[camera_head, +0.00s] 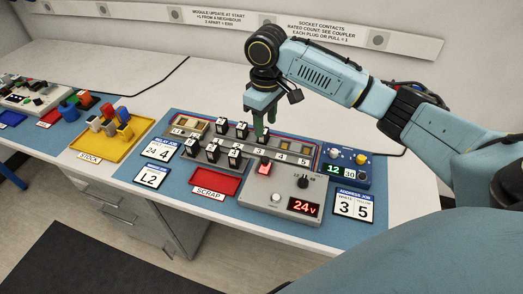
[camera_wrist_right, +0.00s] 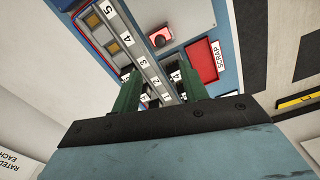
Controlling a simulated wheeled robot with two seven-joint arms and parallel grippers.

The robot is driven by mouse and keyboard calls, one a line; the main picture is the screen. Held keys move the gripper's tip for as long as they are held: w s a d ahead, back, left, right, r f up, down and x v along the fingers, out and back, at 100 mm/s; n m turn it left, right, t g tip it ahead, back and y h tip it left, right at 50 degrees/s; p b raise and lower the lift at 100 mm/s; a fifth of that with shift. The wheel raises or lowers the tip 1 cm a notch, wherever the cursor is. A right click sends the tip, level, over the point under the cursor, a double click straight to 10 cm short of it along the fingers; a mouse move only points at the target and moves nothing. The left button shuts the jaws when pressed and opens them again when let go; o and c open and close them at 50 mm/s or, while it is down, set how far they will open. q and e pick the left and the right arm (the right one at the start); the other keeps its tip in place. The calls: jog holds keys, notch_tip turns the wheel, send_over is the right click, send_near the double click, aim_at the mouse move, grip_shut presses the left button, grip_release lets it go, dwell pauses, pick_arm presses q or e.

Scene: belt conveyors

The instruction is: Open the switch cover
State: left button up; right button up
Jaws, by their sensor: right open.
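A small red part (camera_head: 264,168), which looks like the switch cover, sits at the back left of the grey box (camera_head: 252,190). Whether it is a hinged cover, and whether it is shut, is too small to tell. It also shows as a red piece in the right wrist view (camera_wrist_right: 160,39). My right gripper (camera_head: 258,122) is open, pointing down above the numbered rail (camera_head: 290,152), behind and above the red part and apart from it. Its green fingers (camera_wrist_right: 160,88) show nothing between them that they hold. My left gripper is not in view.
The grey box also has a black dial (camera_head: 303,181), a white button (camera_head: 275,197) and a red 24 V display (camera_head: 304,207). Several black-and-white modules (camera_head: 213,152) stand left of it. A red scrap tray (camera_head: 213,184) and a blue box (camera_head: 346,168) flank it.

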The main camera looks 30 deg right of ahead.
aim_at(265, 159)
notch_tip(265, 159, down, 12)
jog(key=shift+s+r+b, duration=0.1)
jog(key=shift+b, duration=0.7)
jog(key=shift+f, duration=0.55)
grip_shut()
